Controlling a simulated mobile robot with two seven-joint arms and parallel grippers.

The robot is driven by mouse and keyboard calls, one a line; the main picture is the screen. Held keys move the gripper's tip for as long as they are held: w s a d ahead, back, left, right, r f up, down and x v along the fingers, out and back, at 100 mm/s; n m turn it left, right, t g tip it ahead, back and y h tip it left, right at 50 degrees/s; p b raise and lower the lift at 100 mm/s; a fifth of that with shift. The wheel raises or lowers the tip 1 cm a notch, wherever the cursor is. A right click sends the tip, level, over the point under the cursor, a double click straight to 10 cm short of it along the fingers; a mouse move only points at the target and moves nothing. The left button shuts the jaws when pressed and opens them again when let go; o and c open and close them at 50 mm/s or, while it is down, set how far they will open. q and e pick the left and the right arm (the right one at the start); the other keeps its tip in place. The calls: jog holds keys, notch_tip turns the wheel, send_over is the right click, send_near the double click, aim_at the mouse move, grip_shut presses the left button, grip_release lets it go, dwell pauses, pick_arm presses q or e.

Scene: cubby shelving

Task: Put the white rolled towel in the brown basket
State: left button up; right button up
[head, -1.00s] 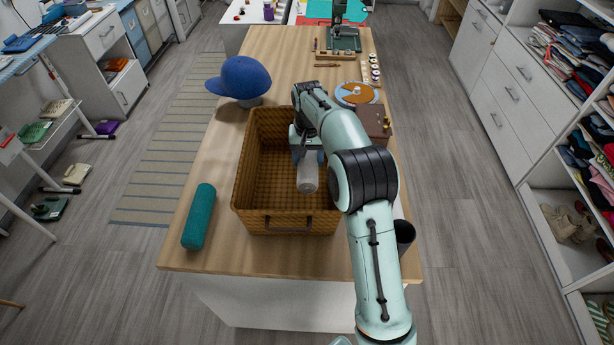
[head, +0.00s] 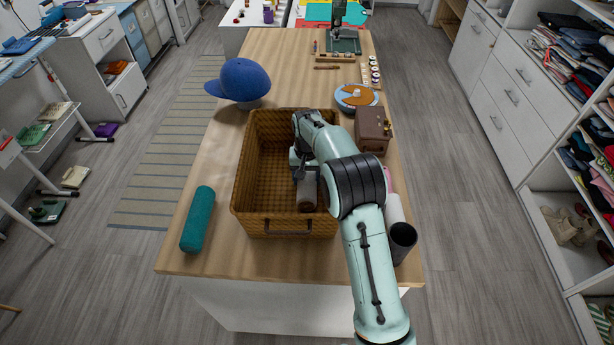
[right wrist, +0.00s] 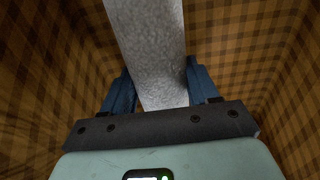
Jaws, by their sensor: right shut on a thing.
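The brown basket (head: 257,226), woven with a handle on its near side, stands on the wooden table. My right gripper (head: 304,172) reaches down inside it and is shut on the white rolled towel (head: 307,192). In the right wrist view the towel (right wrist: 150,40) lies between the two blue fingers of the gripper (right wrist: 158,72), with the basket's checked walls (right wrist: 45,75) around it. The towel looks low in the basket; I cannot tell whether it touches the bottom. My left gripper is not in view.
A teal roll (head: 198,219) lies left of the basket. A blue cap (head: 240,80) stands at the back left. A brown box (head: 372,130) is at the back right. A dark cup (head: 402,238) stands at the right edge beside a white cylinder (head: 393,208). My arm crosses the basket's right side.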

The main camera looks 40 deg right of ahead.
jog(key=o, duration=1.1)
jog(key=shift+r, duration=0.1)
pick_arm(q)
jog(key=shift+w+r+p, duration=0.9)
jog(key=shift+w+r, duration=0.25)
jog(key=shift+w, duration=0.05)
pick_arm(e)
notch_tip(320, 180, up, 12)
